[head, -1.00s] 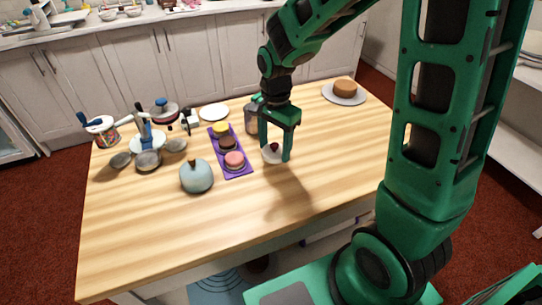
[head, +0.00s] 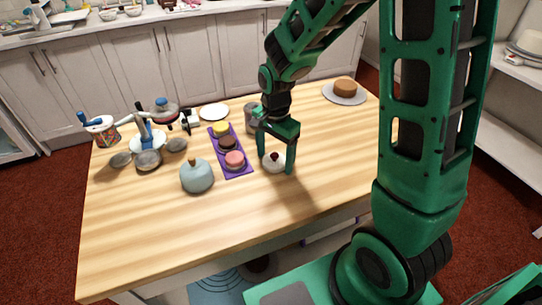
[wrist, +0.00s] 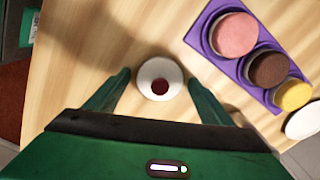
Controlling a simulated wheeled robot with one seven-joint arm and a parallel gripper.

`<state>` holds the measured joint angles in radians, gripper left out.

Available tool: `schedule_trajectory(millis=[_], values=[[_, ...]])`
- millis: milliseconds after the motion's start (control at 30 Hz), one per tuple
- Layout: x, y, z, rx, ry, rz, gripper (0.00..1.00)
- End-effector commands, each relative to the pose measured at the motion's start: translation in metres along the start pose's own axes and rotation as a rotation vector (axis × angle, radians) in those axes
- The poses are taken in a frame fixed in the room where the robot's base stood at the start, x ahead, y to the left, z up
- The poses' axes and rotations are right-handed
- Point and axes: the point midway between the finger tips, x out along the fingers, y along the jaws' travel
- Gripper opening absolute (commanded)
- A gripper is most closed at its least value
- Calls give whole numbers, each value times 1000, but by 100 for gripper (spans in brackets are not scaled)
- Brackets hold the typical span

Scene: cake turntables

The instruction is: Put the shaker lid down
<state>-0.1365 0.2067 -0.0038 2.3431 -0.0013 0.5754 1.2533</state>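The shaker lid (head: 274,163) is a small white round piece with a dark red knob. It appears to rest on the wooden table, right of the purple tray. In the wrist view the lid (wrist: 150,72) lies between the fingertips, with a narrow gap on each side. My gripper (head: 276,160) is open around the lid, pointing down, its fingertips low by the table; its fingers (wrist: 160,76) also show in the wrist view. A greyish container (head: 250,117), perhaps the shaker body, stands behind my gripper and is partly hidden by it.
The purple tray (head: 242,171) holds pink, brown and yellow cakes. A blue-grey pot (head: 197,177) stands left of it. A plate with a brown cake (head: 345,87) is at the back right. Turntables and pans crowd the back left. The table's front (head: 180,240) is clear.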

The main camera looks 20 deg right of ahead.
Motion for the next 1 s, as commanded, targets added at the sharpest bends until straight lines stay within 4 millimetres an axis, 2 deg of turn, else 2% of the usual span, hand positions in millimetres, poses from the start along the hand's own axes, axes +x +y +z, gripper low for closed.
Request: schedule_trajectory(millis=[167, 267, 700, 833, 1000], values=[[-4, 0, 0, 0, 1, -2, 75], [-15, -1, 0, 0, 1, -4, 75], [-97, 0, -1, 2, 1, -4, 75], [-112, 0, -1, 2, 1, -3, 75], [-122, 0, -1, 2, 0, -1, 75]])
